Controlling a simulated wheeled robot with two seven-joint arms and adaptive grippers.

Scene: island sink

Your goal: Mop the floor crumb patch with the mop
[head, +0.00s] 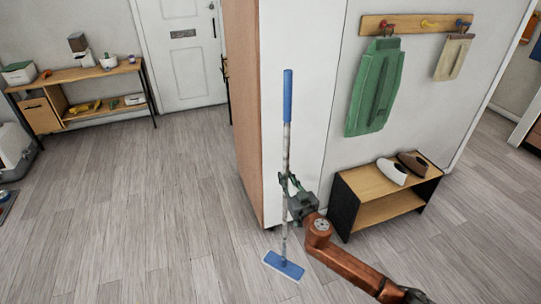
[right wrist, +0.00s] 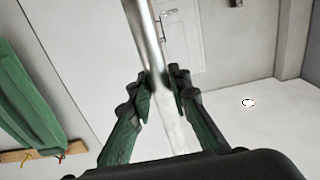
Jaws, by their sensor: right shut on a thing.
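The mop stands nearly upright in the head view, with a blue grip at the top, a grey-white pole (head: 286,150) and a flat blue head (head: 283,266) at floor level. My right gripper (head: 287,188) is shut on the pole about midway down. In the right wrist view, the green fingers of the right gripper (right wrist: 163,92) close on both sides of the shiny pole (right wrist: 150,45). I cannot make out a crumb patch on the floor in either view. My left gripper does not show.
A white wall block with a wooden side (head: 246,110) stands right behind the mop. A shoe bench (head: 387,208) is to its right, under a hook rail (head: 405,24) with a green apron (head: 375,90). A wooden console (head: 85,72) stands far left. The left floor (head: 130,210) is mostly clear.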

